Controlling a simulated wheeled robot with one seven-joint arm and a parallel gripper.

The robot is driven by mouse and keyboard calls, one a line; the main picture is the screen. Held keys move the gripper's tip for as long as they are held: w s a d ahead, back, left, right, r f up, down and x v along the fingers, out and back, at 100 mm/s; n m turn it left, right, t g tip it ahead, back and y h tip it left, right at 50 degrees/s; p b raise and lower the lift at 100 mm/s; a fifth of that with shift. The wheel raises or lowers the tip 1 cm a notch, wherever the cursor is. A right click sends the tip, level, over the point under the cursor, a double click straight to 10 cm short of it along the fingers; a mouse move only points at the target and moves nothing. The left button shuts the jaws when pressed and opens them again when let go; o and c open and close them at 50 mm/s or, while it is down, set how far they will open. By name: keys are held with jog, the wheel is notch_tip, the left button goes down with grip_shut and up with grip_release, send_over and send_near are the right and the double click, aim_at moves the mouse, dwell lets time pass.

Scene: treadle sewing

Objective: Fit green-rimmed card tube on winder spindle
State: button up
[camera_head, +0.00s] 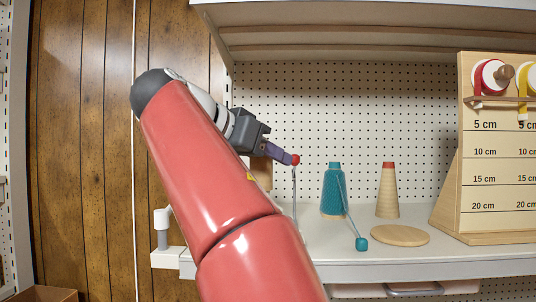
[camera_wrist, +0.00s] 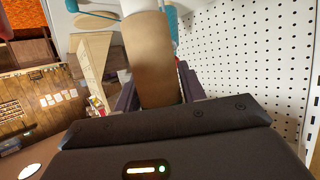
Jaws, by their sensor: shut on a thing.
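My gripper (camera_head: 279,154) is over the left part of the shelf. It is shut on a plain brown card tube (camera_wrist: 152,62), which fills the space between the fingers in the wrist view. In the head view part of the tube (camera_head: 262,174) shows below and behind the gripper. No green rim is visible on it. A white cylinder (camera_wrist: 137,5) shows at the tube's far end, and I cannot tell whether they touch. A white and grey upright fitting (camera_head: 162,229) stands at the shelf's left end. I cannot identify the winder spindle for certain.
A red ball (camera_head: 295,160) on a thin upright line overlaps my fingertips in the picture. A teal thread cone (camera_head: 333,192), teal ball (camera_head: 362,244), beige cone (camera_head: 388,194) and wooden disc (camera_head: 400,235) are to the right. A measuring board (camera_head: 495,165) stands far right. Pegboard closes the back.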

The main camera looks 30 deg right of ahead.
aim_at(251, 164)
jog(key=shift+f+b, duration=1.15)
jog(key=shift+f, duration=0.35)
jog(key=o, duration=1)
jog(key=shift+o, duration=0.2)
jog(key=p+v, duration=0.2)
jog(key=v, duration=0.5)
jog(key=shift+a+r, duration=0.2)
jog(key=shift+a, duration=0.15)
